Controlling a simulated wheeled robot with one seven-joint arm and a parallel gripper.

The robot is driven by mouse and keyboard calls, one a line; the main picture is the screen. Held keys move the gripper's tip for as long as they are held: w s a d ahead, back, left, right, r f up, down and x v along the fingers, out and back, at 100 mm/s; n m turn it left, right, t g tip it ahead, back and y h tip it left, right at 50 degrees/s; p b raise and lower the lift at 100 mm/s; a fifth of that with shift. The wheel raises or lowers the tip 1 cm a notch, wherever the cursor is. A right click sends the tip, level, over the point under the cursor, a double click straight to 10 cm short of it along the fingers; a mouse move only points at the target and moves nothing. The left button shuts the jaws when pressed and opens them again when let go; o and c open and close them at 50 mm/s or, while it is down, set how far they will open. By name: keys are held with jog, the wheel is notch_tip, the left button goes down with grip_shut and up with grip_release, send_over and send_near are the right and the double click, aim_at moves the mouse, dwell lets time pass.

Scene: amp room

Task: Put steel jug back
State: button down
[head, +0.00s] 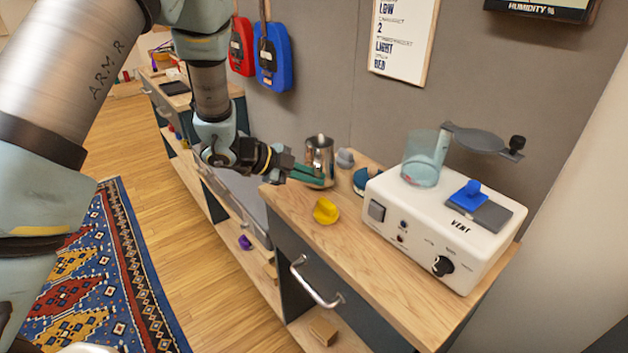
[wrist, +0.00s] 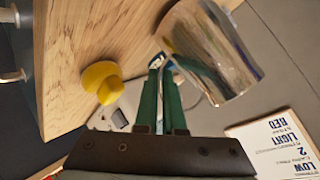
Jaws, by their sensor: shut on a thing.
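The steel jug (head: 319,155) is a shiny metal vessel at the far left corner of the wooden counter in the head view. My gripper (head: 315,178) reaches it from the left, with green fingers at its lower part. In the wrist view the jug (wrist: 208,50) fills the upper middle, beyond the fingertips. The two green fingers of my gripper (wrist: 166,72) are close together, shut on the jug at its near side. The exact grip point is partly hidden. I cannot tell whether the jug's base touches the counter.
A yellow knob-like object (head: 326,211) lies on the counter (head: 370,268) near the gripper; it also shows in the wrist view (wrist: 103,82). A white machine (head: 440,225) fills the counter's right side. A grey object (head: 345,158) and a blue-and-white one (head: 362,181) stand beside the jug.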

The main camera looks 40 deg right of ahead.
jog(key=shift+f, duration=0.6)
jog(key=c, duration=1)
grip_release()
jog(key=b+v, duration=0.1)
jog(key=v, duration=1.1)
jog(key=shift+f+b, duration=0.1)
jog(key=shift+b, duration=0.3)
